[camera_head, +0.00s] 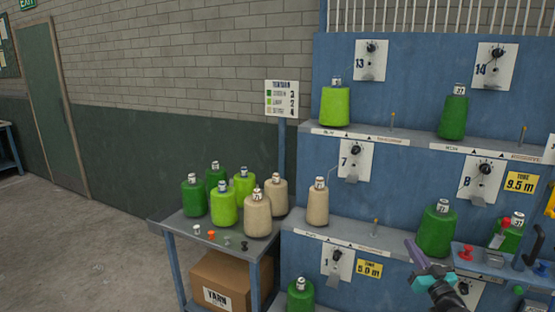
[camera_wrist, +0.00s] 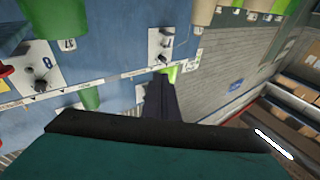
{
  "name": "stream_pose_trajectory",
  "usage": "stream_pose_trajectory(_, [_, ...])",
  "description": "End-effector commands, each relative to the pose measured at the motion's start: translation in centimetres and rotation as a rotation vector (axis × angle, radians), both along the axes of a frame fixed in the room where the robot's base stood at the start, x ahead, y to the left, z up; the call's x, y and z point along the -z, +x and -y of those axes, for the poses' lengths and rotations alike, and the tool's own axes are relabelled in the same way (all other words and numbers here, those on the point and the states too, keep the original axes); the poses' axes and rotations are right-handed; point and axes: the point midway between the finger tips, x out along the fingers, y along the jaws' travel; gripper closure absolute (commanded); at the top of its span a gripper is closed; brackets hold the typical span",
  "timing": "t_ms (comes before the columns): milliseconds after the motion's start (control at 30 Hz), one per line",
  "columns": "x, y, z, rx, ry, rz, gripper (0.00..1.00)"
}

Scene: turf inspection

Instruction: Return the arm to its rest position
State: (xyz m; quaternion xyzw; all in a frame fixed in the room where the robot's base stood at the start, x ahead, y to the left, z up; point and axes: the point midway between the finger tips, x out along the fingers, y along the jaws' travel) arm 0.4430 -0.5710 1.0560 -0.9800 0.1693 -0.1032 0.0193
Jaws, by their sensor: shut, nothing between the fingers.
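My gripper (camera_head: 411,246) shows at the lower right of the head view, with purple fingers and a teal body. It points up and to the left, in front of the blue yarn rack (camera_head: 400,207). Its fingers are shut with nothing between them. In the wrist view the dark fingers (camera_wrist: 160,88) are together in the middle, and the teal body fills the bottom. The rack appears tilted behind them. Most of my arm is out of the head view.
A side table (camera_head: 179,227) at the left holds several green, lime and beige cones. Several cones stand on the rack shelves, such as a beige one (camera_head: 317,204) and a green one (camera_head: 436,232). A carton (camera_head: 222,280) sits beneath the table. Open floor (camera_head: 75,250) lies left.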

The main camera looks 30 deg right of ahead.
Motion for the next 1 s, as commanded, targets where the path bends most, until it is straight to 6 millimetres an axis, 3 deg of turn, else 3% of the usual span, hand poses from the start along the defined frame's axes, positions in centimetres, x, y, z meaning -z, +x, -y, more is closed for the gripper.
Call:
stream_pose_trajectory(100, [1.7,3.6,-2.7,-0.059,0.031,0.002,1.00])
stream_pose_trajectory(400, [5.7,11.0,-9.2,-0.157,0.120,-0.001,1.00])
stream_pose_trajectory(700, [10.5,17.0,-15.7,-0.208,0.207,-0.037,1.00])
stream_pose_trajectory(1000, [16.2,21.6,-22.6,-0.223,0.287,-0.111,1.00])
